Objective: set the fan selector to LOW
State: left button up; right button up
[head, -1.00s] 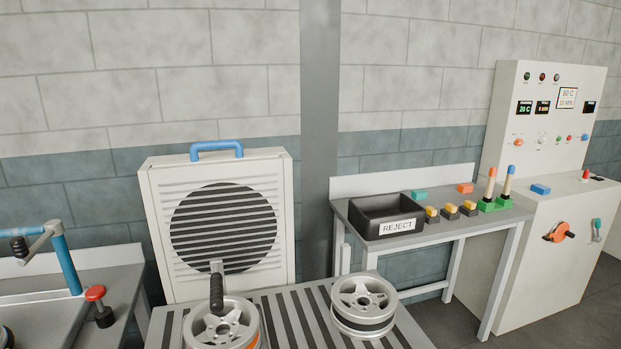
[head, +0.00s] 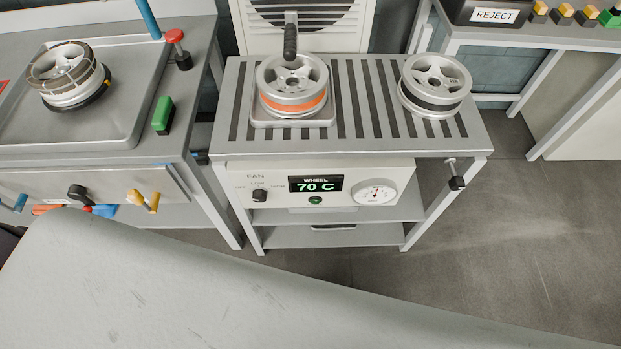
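The fan selector (head: 260,196) is a small black knob on the white front panel (head: 225,168) of the slatted cooling stand, in the lower middle-left of the head view. The word FAN is printed above it, with small position labels around it; the one above the knob looks like LOW. The knob is too small to tell which label it points at. Neither of my grippers is in view.
The same panel has a display (head: 315,184) reading WHEEL 70 C, a green button (head: 315,201) and a dial gauge (head: 375,192). Two wheels (head: 292,82) (head: 436,84) sit on the slatted top. A bench (head: 120,160) stands left. Open floor (head: 500,230) lies right.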

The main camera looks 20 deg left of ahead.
aim_at(259, 194)
jog(key=u, duration=0.95)
